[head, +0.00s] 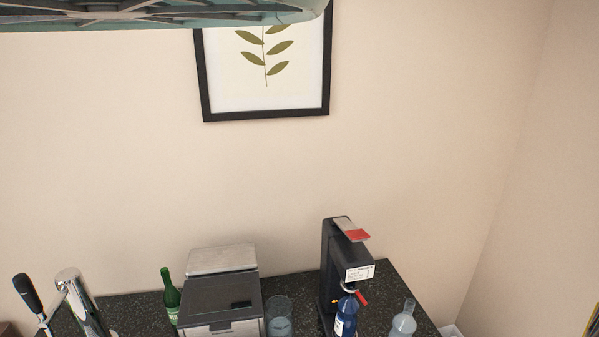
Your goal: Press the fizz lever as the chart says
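The fizz machine (333,265) is a tall black unit standing upright near the right end of the dark counter. A lever with a red tip (357,235) sticks out from its top toward the front. A small white chart (360,272) with printing too small to read is on its front. A blue bottle (346,315) with a pale label is at the machine's front, below the chart. A small red part (361,299) shows beside the bottle's neck. My gripper is not in view.
On the dark speckled counter (140,312) stand a grey box-shaped appliance (220,300), a green bottle (171,297), a glass (279,317), a clear bottle (404,320) and a chrome tap (78,298). A framed leaf picture (265,105) hangs on the wall behind.

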